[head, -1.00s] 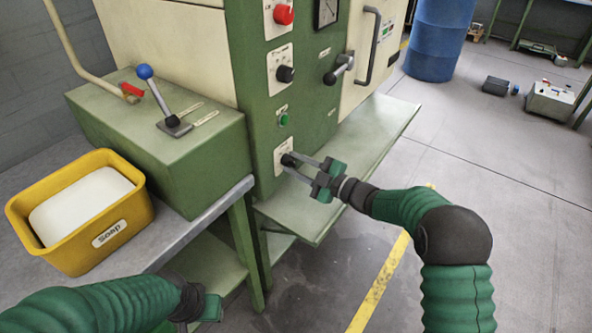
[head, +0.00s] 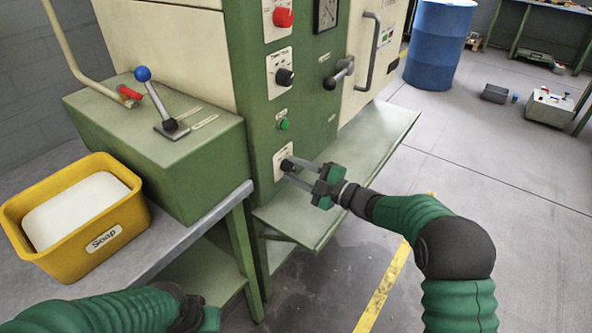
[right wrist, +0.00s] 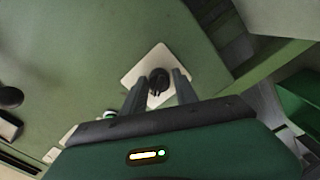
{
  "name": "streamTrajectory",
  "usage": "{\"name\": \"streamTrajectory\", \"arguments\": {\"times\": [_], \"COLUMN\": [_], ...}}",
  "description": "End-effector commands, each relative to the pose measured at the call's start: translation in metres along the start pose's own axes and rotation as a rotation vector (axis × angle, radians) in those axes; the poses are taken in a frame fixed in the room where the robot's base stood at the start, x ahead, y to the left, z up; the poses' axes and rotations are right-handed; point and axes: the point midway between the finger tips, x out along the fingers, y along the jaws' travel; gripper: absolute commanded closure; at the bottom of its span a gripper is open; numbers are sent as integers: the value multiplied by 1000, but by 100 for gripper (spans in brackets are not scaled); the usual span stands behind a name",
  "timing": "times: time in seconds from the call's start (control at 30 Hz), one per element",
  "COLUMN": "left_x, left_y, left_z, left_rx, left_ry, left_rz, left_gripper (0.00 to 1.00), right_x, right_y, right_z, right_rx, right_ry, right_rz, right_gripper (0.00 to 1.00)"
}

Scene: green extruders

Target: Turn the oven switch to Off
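The lowest black knob (head: 287,164) sits on a white plate on the green front panel, below a green button (head: 284,124). My right gripper (head: 301,171) is at this knob with its fingers pointing at the panel. In the right wrist view the knob (right wrist: 159,82) lies between the two fingertips (right wrist: 160,88), with a gap showing on both sides, so the gripper is open around it. The plate's lettering is too small to read. My left gripper (head: 205,318) shows only partly at the bottom edge, and its fingers cannot be made out.
Above are another black knob (head: 285,76), a red knob (head: 283,17) and a black lever (head: 339,71). A green shelf (head: 370,150) juts out right of the panel. A yellow soap box (head: 75,250) and a blue-knobbed lever (head: 153,98) are at left.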

Motion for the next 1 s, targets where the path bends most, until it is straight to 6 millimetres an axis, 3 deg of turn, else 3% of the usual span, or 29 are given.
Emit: {"name": "streamTrajectory", "arguments": {"times": [0.1, 0.37, 0.5, 0.63, 1.0], "left_x": [0, 0, -3, -10, -26], "left_y": [0, 0, 0, 0, 0], "left_z": [0, 0, -1, -2, -6], "left_rx": [0, 0, 0, 0, 0], "left_ry": [0, 0, 0, 0, 0], "left_rz": [0, 0, 0, 0, 0], "left_gripper": [64, 64, 64, 64, 64], "right_x": [0, 0, -10, -38, -142], "right_y": [0, 1, 2, 4, 2], "right_z": [0, 0, 0, 0, 1], "right_rx": [0, 0, 1, 3, 3], "right_ry": [0, 0, -1, -5, -4], "right_rz": [1, 2, 2, 3, 2], "right_gripper": [49, 49, 49, 49, 49]}}
